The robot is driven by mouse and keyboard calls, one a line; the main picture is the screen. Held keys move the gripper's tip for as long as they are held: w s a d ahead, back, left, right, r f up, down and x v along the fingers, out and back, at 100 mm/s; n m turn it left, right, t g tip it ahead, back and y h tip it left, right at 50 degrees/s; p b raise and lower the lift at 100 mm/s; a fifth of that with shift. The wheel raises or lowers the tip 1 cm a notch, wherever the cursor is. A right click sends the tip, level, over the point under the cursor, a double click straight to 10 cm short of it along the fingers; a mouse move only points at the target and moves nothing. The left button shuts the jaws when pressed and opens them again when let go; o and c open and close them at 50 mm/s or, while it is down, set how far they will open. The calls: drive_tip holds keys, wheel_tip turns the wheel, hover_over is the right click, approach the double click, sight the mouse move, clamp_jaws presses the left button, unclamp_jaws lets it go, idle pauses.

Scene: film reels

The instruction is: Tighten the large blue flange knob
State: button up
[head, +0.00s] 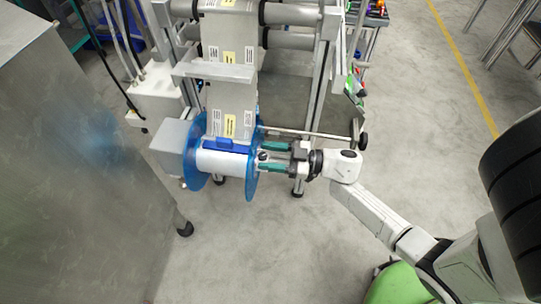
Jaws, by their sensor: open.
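A film reel sits at the lower part of the machine, with a white roll (222,163) between a left blue flange (193,150) and a right blue flange (252,168). My gripper (265,157) comes in from the right, its two teal fingers pointing left at the outer face of the right flange. The fingers are open, one above the other in the picture. A small dark knob-like part (263,155) shows between the fingertips. I cannot tell whether the fingers touch it. The large blue flange knob is not clearly distinguishable from the flange.
A thin bar with a black end (363,140) runs just behind my gripper. Printed film (230,95) runs up from the reel over rollers in a metal frame (328,60). A large metal cabinet (75,180) stands at the left. The floor in front is clear.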

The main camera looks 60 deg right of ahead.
clamp_jaws()
drive_tip(key=shift+s+r+m+t+h+p, duration=0.1)
drive_tip(key=shift+r+m+t+h+p, duration=0.1)
drive_tip(key=shift+m+t+h+p, duration=0.4)
drive_tip(key=shift+a+m+h+p, duration=0.15)
drive_tip(key=shift+m+h+p, duration=0.4)
drive_tip(key=shift+h, duration=0.35)
drive_tip(key=shift+a+f+m+t+h+p, duration=0.25)
drive_tip(key=shift+m+h, duration=0.6)
drive_tip(key=shift+h, duration=0.5)
drive_tip(key=shift+a+m+t+h+p, duration=0.1)
drive_tip(key=shift+m+t+h, duration=0.25)
drive_tip(key=shift+m+h, duration=0.75)
drive_tip(key=shift+h, duration=0.45)
unclamp_jaws()
